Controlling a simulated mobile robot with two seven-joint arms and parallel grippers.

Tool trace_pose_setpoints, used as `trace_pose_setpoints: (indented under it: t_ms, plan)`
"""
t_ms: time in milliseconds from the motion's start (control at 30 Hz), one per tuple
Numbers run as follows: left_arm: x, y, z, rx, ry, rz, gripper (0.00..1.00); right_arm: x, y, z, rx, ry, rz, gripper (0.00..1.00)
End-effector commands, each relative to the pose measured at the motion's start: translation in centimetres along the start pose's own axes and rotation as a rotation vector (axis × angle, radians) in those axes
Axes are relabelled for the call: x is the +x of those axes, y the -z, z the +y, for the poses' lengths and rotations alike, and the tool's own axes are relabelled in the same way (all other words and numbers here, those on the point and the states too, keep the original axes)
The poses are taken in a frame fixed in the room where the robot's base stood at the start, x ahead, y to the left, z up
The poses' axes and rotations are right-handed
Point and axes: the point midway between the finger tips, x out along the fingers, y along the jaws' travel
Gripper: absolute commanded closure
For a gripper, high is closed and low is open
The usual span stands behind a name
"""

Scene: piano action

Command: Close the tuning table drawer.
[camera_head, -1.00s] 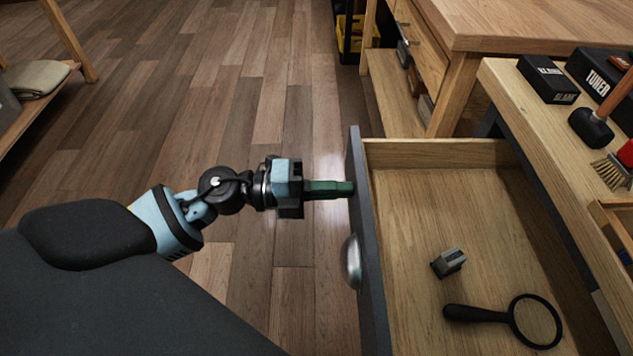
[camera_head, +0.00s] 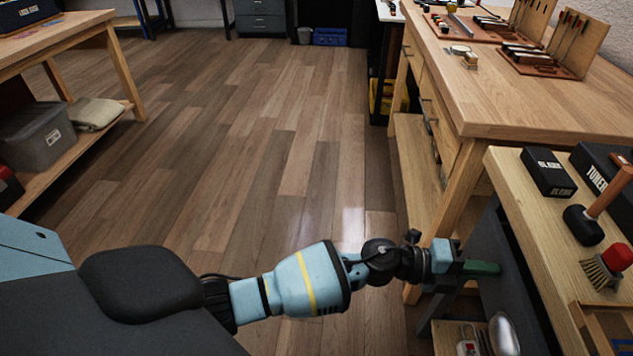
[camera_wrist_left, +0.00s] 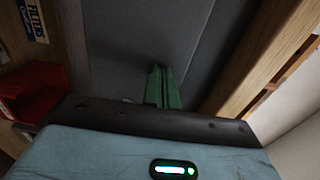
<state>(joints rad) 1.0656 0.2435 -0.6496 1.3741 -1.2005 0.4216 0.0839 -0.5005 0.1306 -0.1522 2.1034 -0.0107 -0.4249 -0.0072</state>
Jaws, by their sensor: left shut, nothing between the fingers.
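The tuning table (camera_head: 530,215) stands at the right in the head view. Its drawer has a dark grey front (camera_head: 520,275) with a silver handle (camera_head: 503,335) near the bottom of the picture. The front sits in close under the tabletop edge, and the drawer's inside is out of sight. My left gripper (camera_head: 485,268) is shut and empty. Its green fingertips are at the grey front, beyond the handle, and seem to touch it. In the left wrist view the green fingers (camera_wrist_left: 162,88) point at the grey panel (camera_wrist_left: 115,50). My right gripper is out of view.
A black box (camera_head: 547,172), a mallet (camera_head: 582,222) and a brush (camera_head: 605,268) lie on the tuning table. A wooden workbench (camera_head: 540,100) stands behind it. A low shelf with white and red items (camera_head: 465,345) lies below the drawer. The floor (camera_head: 270,170) to the left is clear.

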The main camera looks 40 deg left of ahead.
Motion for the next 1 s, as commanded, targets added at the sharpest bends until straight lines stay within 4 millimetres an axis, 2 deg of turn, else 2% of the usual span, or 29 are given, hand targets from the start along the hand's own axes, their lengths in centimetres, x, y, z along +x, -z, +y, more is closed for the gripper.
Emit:
trace_pose_setpoints:
  t_ms: [100,333,833,1000]
  plan:
    - [1.8,0.0,0.0,-0.002,0.000,-0.001,1.00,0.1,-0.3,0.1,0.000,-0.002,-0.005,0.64]
    - [3.4,0.0,0.0,-0.002,0.000,-0.001,1.00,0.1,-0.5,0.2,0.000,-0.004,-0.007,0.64]
    - [3.8,0.0,-0.3,0.000,0.006,-0.003,1.00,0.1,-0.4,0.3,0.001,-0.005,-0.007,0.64]
    - [3.2,-0.3,-0.4,0.000,0.006,-0.004,1.00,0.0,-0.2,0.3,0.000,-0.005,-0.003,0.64]
